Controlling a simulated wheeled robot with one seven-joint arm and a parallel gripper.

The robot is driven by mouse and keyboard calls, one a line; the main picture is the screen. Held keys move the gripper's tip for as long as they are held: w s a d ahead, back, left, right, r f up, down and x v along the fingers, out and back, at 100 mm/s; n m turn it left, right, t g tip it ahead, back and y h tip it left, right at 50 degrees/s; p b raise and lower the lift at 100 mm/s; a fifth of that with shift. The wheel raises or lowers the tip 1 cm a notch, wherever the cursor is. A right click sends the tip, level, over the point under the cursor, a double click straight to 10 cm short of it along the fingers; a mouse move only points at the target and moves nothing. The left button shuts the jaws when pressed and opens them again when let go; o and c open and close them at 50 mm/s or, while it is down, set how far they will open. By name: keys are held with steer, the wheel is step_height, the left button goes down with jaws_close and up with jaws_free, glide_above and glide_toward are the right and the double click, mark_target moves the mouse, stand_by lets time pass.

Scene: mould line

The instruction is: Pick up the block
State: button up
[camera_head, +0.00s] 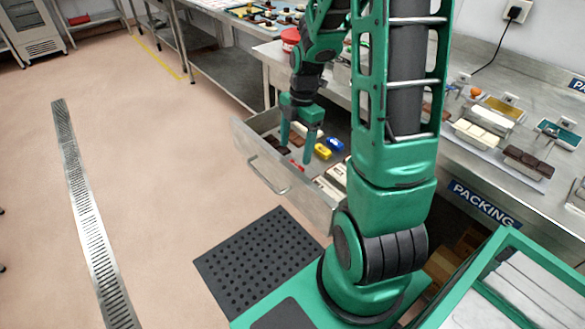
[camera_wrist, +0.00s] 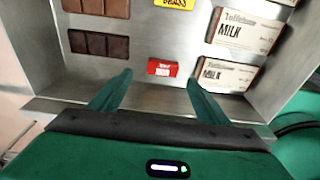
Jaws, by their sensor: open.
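A small red block (camera_wrist: 162,67) with white lettering lies on the floor of an open metal drawer. In the wrist view it sits just beyond and between the fingertips of my gripper (camera_wrist: 158,80). In the head view my gripper (camera_head: 296,153) points down into the drawer (camera_head: 312,203), fingers apart and empty. A bit of red, the block (camera_head: 297,166), shows by the fingertips there. I cannot tell the height of the fingertips above the drawer floor.
Inside the drawer, dark brown bars (camera_wrist: 98,44) lie left of the red block and Milk boxes (camera_wrist: 226,72) lie right. A yellow packet (camera_head: 323,151) and a blue one (camera_head: 335,144) lie farther back. Drawer walls surround my fingers. The packing counter (camera_head: 465,180) is at right.

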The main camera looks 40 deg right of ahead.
steer(key=shift+s+a+f, duration=0.15)
steer(key=shift+f, duration=1.25)
steer(key=shift+s+a+f, duration=0.1)
steer(key=shift+a+f, duration=0.05)
steer(key=shift+f, duration=1.25)
steer(key=c, duration=1.1)
